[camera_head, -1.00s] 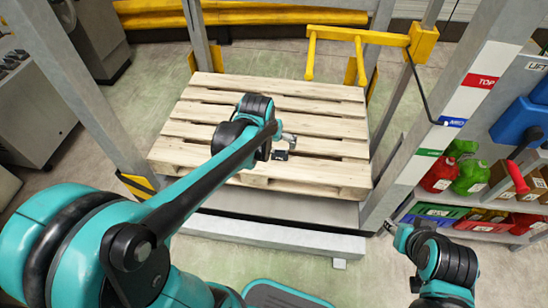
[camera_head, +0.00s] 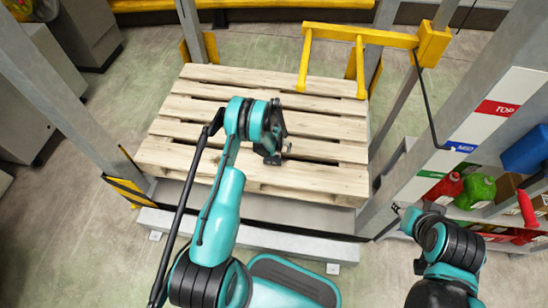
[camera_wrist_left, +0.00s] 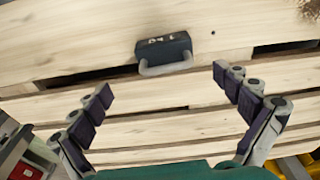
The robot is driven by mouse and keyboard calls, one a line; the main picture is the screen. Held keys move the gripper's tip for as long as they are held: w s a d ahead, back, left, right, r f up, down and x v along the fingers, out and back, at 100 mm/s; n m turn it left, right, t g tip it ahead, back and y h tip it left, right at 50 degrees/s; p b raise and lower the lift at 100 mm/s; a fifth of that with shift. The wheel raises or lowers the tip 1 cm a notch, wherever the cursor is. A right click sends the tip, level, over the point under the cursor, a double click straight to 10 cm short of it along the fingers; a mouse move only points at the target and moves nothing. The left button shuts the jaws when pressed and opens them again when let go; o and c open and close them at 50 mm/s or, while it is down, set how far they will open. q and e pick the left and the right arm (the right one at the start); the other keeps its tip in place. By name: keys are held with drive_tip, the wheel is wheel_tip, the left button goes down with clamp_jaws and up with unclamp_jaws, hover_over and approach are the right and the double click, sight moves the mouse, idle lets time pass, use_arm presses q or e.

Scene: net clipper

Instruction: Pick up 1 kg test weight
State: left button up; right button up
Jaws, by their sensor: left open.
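The 1 kg test weight is a small dark block with a grey handle. It lies on the wooden pallet (camera_head: 215,135), and in the left wrist view the weight (camera_wrist_left: 163,50) is upper centre, its handle toward my gripper. In the head view the weight (camera_head: 272,159) is small and dark beside my left gripper (camera_head: 285,144), partly blocked by the arm. In the left wrist view my left gripper (camera_wrist_left: 163,83) is open and empty, its fingers spread either side of the weight's line, short of it. My right gripper (camera_head: 403,216) is by the shelf, its jaws too small to judge.
The pallet sits in a lift frame with grey posts (camera_head: 386,120) at its sides and a yellow bar (camera_head: 360,36) behind. A shelf with red and green bottles (camera_head: 477,190) and crates stands at the right, close to my right arm.

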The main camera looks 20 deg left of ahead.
sight(273, 158)
use_arm(q)
wheel_tip(273, 158, down, 2)
drive_tip(key=shift+a+f+b, duration=0.1)
drive_tip(key=shift+f+b, duration=0.1)
drive_tip(key=shift+b, duration=0.2)
drive_tip(key=f+b, duration=0.2)
drive_tip(key=f, duration=0.1)
drive_tip(key=a+f+b, duration=0.1)
drive_tip(key=f, duration=0.1)
drive_tip(key=shift+w+f, duration=0.2)
drive_tip(key=shift+w, duration=0.15)
drive_tip(key=shift+r, duration=0.15)
drive_tip(key=c, duration=1.9)
drive_tip(key=shift+r, duration=0.15)
